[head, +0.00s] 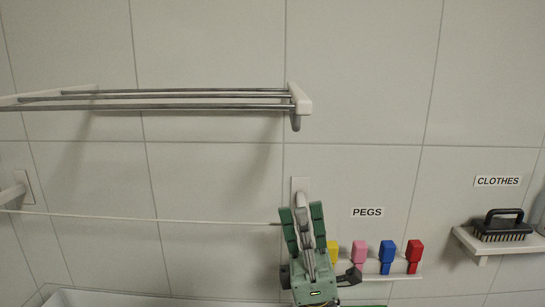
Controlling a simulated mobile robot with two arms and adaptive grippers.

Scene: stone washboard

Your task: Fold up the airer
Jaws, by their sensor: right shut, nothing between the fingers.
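The airer (180,97) is at the upper left, with several metal bars standing out from the tiled wall. White end pieces hold the bars, and a grey part hangs below the right end. My right gripper (303,212) is below the airer's right end, apart from it, pointing up with green fingers. It is shut and empty. It overlaps a white wall fitting in the picture, and I cannot tell whether they touch. My left gripper is not in view.
A white line (150,217) runs across the wall from a bracket (17,192) at the left toward my right gripper. Coloured pegs (388,256) sit on a rack under the PEGS label. A brush (502,226) lies on a shelf at the right. A white basin edge (110,298) shows below.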

